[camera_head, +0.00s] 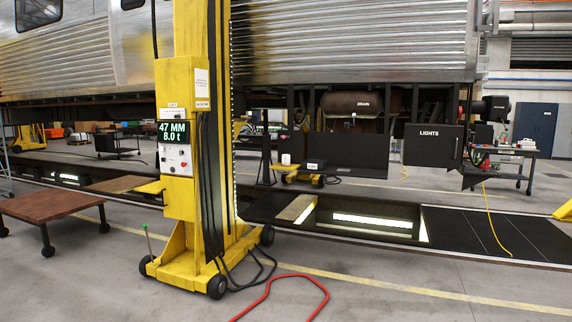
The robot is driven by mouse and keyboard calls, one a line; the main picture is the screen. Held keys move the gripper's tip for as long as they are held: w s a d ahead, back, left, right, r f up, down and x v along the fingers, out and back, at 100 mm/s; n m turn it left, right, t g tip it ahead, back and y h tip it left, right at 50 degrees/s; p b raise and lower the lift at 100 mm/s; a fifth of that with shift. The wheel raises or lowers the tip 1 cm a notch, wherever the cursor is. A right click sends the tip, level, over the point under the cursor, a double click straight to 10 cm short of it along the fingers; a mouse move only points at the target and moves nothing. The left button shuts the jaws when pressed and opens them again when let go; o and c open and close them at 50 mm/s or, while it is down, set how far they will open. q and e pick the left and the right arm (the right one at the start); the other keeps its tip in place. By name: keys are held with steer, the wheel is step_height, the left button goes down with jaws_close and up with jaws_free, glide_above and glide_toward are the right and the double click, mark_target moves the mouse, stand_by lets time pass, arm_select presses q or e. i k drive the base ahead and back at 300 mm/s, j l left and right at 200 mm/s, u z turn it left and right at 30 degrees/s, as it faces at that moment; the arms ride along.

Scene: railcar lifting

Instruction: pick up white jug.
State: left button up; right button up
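No white jug can be made out for certain. A small white object (286,159) shows in the head view, past the yellow lifting column and beneath the railcar, just above a low yellow wheeled jack. It is too small to tell whether it is a jug. Neither of my grippers is in the head view.
A yellow wheeled lifting column (215,255) stands in front, with cables and a red hose (290,278) on the floor. A low brown wheeled platform (65,204) is at left. A lit floor pit (365,222) lies beyond. A worktable (515,152) stands at right.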

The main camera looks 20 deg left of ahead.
mark_target(285, 157)
steer(key=i+u, duration=0.2)
steer(key=i, duration=3.3)
steer(key=j+u, duration=0.05)
steer(key=j, duration=0.15)
